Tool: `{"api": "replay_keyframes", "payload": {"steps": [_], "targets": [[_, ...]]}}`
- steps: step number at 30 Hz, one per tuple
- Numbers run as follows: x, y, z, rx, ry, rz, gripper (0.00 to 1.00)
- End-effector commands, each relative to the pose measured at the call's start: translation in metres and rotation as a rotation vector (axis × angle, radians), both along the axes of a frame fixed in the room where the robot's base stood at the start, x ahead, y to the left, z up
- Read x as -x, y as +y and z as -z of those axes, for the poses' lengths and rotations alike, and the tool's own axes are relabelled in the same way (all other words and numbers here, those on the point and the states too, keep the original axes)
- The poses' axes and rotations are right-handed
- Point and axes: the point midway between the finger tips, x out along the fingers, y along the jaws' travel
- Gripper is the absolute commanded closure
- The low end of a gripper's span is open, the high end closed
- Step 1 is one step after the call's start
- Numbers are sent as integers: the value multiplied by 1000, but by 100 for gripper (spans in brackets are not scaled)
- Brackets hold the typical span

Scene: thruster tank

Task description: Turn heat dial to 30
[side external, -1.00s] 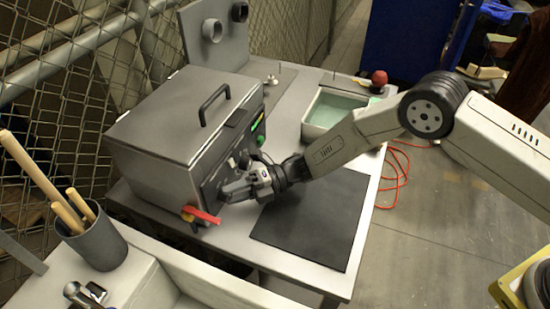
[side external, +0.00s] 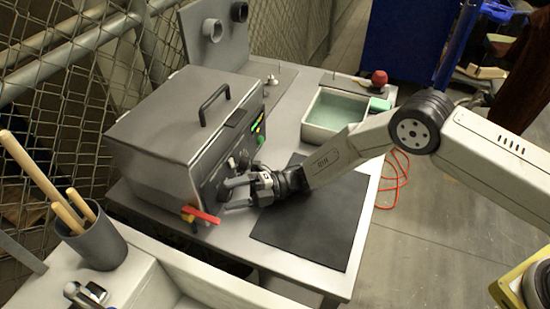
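The tank (side external: 158,125) is a grey metal box with a closed lid and a black handle (side external: 214,104). Its dark control panel (side external: 210,188) faces right. Pale knobs (side external: 232,162) and green lights (side external: 257,127) show on its upper part. My gripper (side external: 226,194) is in front of the panel's lower part, with its two fingers apart, pointing left at the panel. A dark knob seems to lie at or between the fingertips; contact cannot be told. Which knob is the heat dial, and its markings and setting, are too small to read.
A red-handled valve (side external: 205,215) sticks out just below my gripper. A black mat (side external: 315,220) lies on the table under my arm. A tray of pale green liquid (side external: 336,110) and a red ball-like object (side external: 379,78) are behind. A cup with wooden handles (side external: 98,245) stands front left.

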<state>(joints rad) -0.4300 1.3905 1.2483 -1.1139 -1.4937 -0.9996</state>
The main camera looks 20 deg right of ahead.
Motion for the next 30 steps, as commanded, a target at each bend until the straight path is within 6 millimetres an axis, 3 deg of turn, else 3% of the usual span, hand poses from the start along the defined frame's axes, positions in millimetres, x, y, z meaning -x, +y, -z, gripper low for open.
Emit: {"api": "replay_keyframes", "payload": {"steps": [14,24,30], "targets": [[0,-8,1,1,-1,0,16],[0,-52,7,0,0,3,16],[0,-50,-19,-1,-2,-1,16]]}}
